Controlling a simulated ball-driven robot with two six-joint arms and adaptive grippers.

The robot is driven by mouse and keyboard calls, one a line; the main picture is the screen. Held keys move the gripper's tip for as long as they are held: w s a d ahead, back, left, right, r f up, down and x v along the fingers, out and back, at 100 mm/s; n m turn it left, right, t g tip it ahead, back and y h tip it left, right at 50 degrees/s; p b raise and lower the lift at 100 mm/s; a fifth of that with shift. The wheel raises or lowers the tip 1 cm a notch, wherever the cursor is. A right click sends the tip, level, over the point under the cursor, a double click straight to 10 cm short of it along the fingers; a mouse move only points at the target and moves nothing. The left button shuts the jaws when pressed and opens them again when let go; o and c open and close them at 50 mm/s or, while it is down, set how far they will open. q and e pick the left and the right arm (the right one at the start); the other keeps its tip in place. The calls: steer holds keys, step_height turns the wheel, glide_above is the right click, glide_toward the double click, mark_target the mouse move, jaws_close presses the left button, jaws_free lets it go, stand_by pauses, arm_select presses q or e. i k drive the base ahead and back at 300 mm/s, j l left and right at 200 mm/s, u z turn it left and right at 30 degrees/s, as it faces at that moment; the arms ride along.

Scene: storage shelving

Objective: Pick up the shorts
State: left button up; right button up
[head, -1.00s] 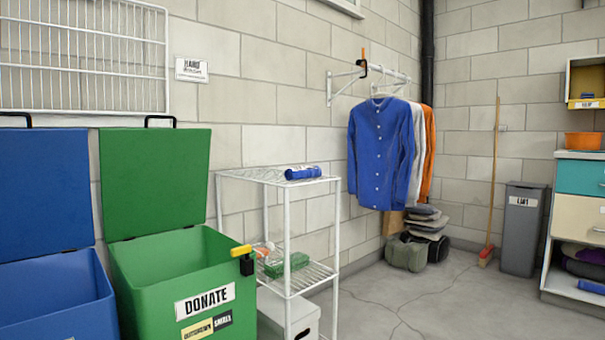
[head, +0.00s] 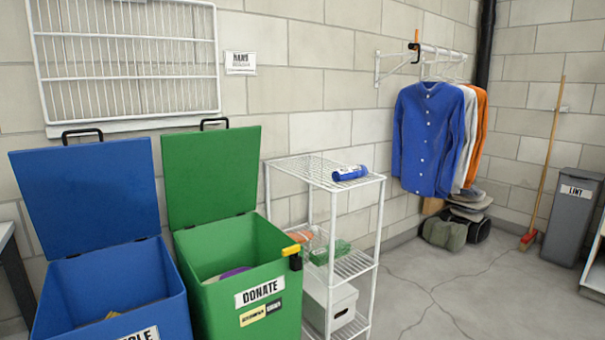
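I cannot make out any shorts for certain in the head view. A purple item (head: 232,272) shows partly inside the open green DONATE bin (head: 275,262), but its shape is mostly hidden by the bin wall. Something small and yellowish (head: 112,315) lies inside the open blue bin (head: 60,290); I cannot tell what it is. A blue shirt (head: 425,140), with pale and orange garments behind it, hangs on a wall rack. Neither of my grippers is in view.
A white wire shelf (head: 374,240) stands right of the green bin, with a blue rolled item (head: 350,173) on top. Dark and grey bundles (head: 465,215) sit under the hanging clothes. A grey LINT bin (head: 570,215) and a broom (head: 547,165) stand at right. The floor (head: 460,290) between is clear.

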mark_target(345, 174)
steer(key=i+l+u, duration=0.2)
steer(key=u, duration=0.2)
steer(key=i+l+u, duration=0.1)
steer(key=l+u, duration=0.25)
steer(key=i+l+u, duration=0.15)
steer(key=u, duration=0.25)
